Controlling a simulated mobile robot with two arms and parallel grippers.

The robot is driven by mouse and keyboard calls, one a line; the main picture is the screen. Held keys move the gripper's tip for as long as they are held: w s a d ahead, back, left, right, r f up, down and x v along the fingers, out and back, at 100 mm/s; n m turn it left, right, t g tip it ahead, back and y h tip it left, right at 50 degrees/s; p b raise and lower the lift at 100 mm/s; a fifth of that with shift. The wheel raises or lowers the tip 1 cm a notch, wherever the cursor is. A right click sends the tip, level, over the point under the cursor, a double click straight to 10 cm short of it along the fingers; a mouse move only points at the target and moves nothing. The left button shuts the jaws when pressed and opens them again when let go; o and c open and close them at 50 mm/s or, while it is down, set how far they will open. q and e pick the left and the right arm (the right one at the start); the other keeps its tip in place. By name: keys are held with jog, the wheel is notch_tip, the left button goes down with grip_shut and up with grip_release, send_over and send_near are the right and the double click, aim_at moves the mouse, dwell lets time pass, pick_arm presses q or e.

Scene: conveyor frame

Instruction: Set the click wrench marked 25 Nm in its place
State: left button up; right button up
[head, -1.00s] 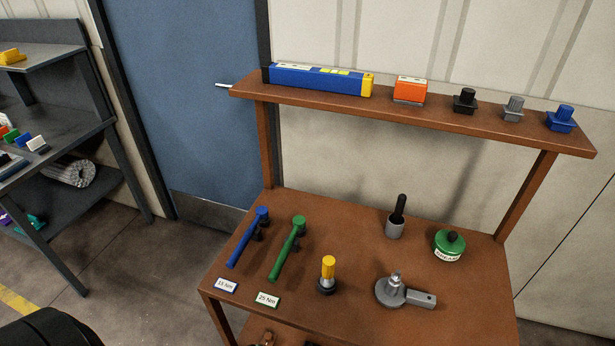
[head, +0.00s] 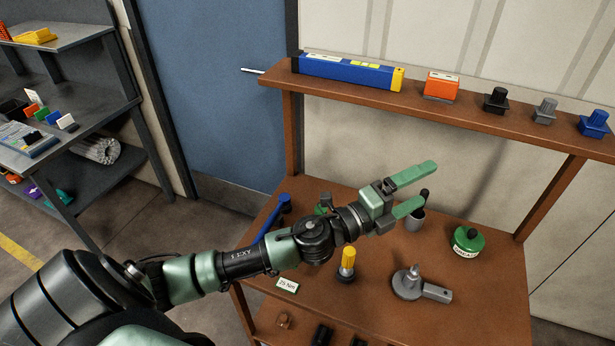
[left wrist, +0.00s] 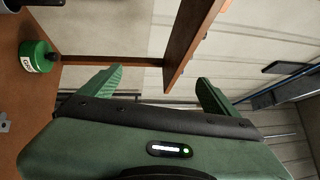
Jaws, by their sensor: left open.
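The green click wrench (head: 322,205) stands behind my left arm in the head view, so only a bit of its head end shows. The white 25 Nm label (head: 287,285) lies near the front edge of the brown bench. My left gripper (head: 424,186) is open and empty, above the back part of the bench and to the right of the green wrench. In the left wrist view its two green fingers (left wrist: 155,92) are spread with nothing between them. The blue wrench (head: 273,218) lies left of the green one, partly covered by my arm. My right gripper is out of view.
A grey cup with a black-handled tool (head: 415,220) stands just under the gripper. A green tin (head: 467,239), a yellow-handled tool (head: 347,262) and a grey tool (head: 408,284) stand on the bench. An upper shelf (head: 440,108) holds a blue box (head: 345,72) and several small items.

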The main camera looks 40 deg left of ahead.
pick_arm(q)
jog(key=d+m+g+h, duration=0.2)
jog(key=m+g+h, duration=0.15)
jog(key=m, duration=0.35)
jog(key=m+g+y+b, duration=0.5)
jog(key=m+g+y, duration=0.5)
jog(key=m, duration=0.1)
send_over(317, 210)
jog(key=shift+t, duration=0.25)
notch_tip(317, 210, down, 19)
jog(key=shift+r, duration=0.2)
grip_shut()
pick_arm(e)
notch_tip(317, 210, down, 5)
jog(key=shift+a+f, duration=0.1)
